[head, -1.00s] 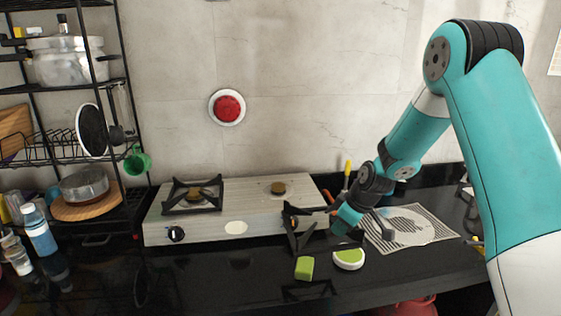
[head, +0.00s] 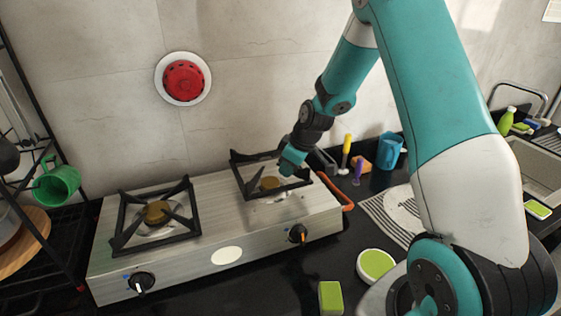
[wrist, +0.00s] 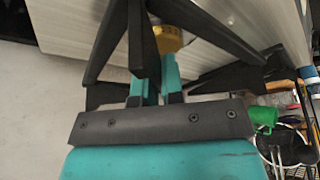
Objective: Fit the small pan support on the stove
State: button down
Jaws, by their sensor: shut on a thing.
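The small pan support (head: 241,180) is a black metal frame with prongs. My gripper (head: 290,168) is shut on one side of it and holds it over the stove's right burner (head: 269,184). In the wrist view the support's black arms (wrist: 101,42) spread around the fingers (wrist: 158,82), with the brass burner cap (wrist: 168,38) behind them. I cannot tell whether the support touches the stove top. The silver stove (head: 190,258) carries another black pan support (head: 124,240) around its left burner (head: 157,212).
A green-and-white round container (head: 375,265) and a green sponge (head: 331,297) lie in front of the stove. A blue mug (head: 391,150) and upright tools (head: 346,150) stand to its right. A wire rack (head: 45,150) with a green cup (head: 56,185) is at the left.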

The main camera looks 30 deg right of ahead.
aim_at(289, 194)
jog(key=shift+s+d, duration=0.15)
jog(key=shift+f+b, duration=0.15)
jog(key=shift+b, duration=0.15)
jog(key=shift+f+b, duration=1.65)
jog(key=shift+f, duration=0.5)
jog(key=shift+f+b, duration=0.55)
jog(key=shift+b, duration=0.15)
jog(key=c, duration=1.2)
grip_release()
jog(key=shift+o, duration=0.2)
jog(key=b+v, duration=0.2)
jog(key=v, duration=1.5)
jog(key=shift+s, duration=0.25)
